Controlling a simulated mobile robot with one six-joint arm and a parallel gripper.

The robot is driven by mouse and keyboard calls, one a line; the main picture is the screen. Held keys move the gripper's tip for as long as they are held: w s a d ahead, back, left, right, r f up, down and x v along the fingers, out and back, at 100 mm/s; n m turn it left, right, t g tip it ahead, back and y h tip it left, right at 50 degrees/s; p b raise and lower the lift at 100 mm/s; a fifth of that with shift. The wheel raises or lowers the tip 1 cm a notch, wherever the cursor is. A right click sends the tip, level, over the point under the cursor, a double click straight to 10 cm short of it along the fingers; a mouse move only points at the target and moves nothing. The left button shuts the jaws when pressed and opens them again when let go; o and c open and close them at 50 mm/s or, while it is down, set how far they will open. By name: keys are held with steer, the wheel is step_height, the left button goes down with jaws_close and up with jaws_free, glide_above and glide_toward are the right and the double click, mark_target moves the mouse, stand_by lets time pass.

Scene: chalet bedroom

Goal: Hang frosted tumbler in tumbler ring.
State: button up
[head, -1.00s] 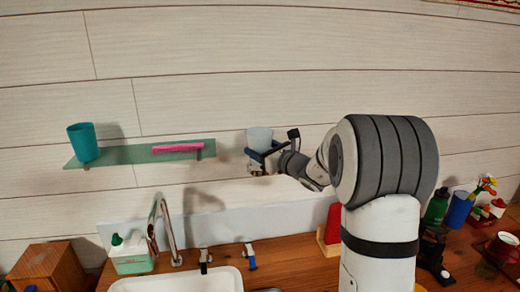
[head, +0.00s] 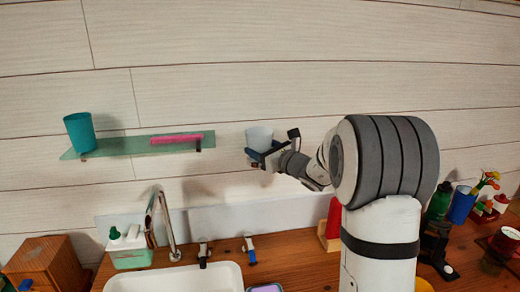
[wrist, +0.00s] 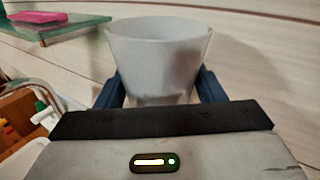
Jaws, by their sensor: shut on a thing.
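The frosted tumbler (head: 259,137) is whitish, translucent and upright, close in front of the plank wall in the head view. My gripper (head: 263,156) is shut on its lower part with dark blue fingers. In the wrist view the tumbler (wrist: 160,50) stands between the two fingers (wrist: 158,88), its wide mouth up and its base hidden behind the gripper body. I cannot make out the tumbler ring clearly; small parts just below the tumbler in the head view are too small to tell apart from my gripper.
A glass shelf (head: 130,146) left of the tumbler holds a teal cup (head: 79,132) and a pink item (head: 177,138). Below are a sink (head: 180,279), a tap (head: 163,225), a soap bottle (head: 128,248) and a red block (head: 333,222). The wall above is clear.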

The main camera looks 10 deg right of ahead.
steer(key=shift+f+b, duration=1)
steer(key=o, duration=1.2)
steer(key=shift+s+d, duration=0.15)
steer(key=shift+s, duration=0.05)
steer(key=b+v, duration=0.2)
steer(key=v, duration=0.5)
steer(key=shift+s, duration=0.15)
